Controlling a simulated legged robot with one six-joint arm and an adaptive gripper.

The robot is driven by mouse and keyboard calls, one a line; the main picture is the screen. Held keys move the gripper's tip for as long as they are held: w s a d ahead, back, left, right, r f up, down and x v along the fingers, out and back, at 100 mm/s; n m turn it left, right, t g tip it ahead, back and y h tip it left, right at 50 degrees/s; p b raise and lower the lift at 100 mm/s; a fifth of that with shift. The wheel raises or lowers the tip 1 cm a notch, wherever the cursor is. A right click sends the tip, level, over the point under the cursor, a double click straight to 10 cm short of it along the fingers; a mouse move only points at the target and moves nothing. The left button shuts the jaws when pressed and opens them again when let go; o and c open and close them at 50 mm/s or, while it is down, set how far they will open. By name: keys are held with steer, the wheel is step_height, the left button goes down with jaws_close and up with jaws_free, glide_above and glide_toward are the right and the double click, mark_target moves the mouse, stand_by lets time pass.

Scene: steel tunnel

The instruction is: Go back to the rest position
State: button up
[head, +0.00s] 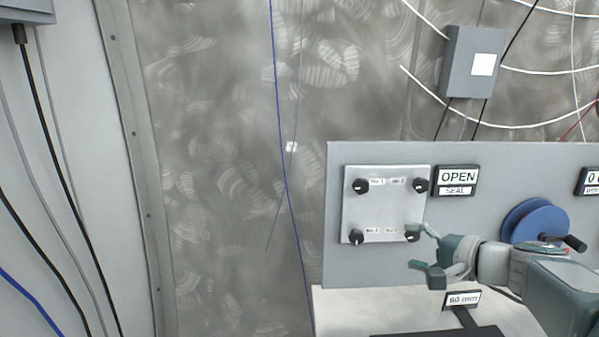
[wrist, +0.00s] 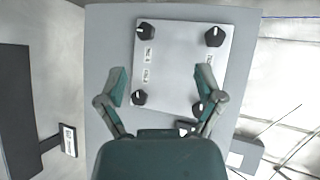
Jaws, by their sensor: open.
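My gripper (head: 420,249) is at the right of the head view, in front of the grey panel, near the lower right knob of a light plate. In the wrist view my gripper (wrist: 161,88) has its two fingers spread apart with nothing between them but the plate behind. The plate (head: 386,203) carries black knobs at its corners and small labels. It also shows in the wrist view (wrist: 180,65). In the head view a fingertip overlaps the lower right knob (head: 412,236); I cannot tell whether they touch.
The grey panel (head: 300,0) is not crowded at its left; an OPEN/SEAL sign (head: 457,181) and a blue reel (head: 535,221) with a black handle are on it. A 60 mm sign (head: 461,299) stands on the light bench (head: 345,305). Cables hang along the walls.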

steer(key=s+a+f+n+g+h, duration=0.1)
steer(key=s+a+f+n+g, duration=0.2)
steer(key=s+a, duration=0.35)
steer(key=s+f+n+g+h, duration=0.1)
steer(key=s+f+n+h, duration=0.3)
steer(key=s, duration=0.3)
steer(key=s+f+n+g+h, duration=0.2)
steer(key=s+f+n+h, duration=0.1)
steer(key=s, duration=0.4)
steer(key=shift+s+f+n+h, duration=0.35)
steer(key=shift+f+n+h, duration=0.05)
steer(key=shift+f+h, duration=0.15)
steer(key=shift+w+a, duration=0.1)
steer(key=shift+a, duration=0.05)
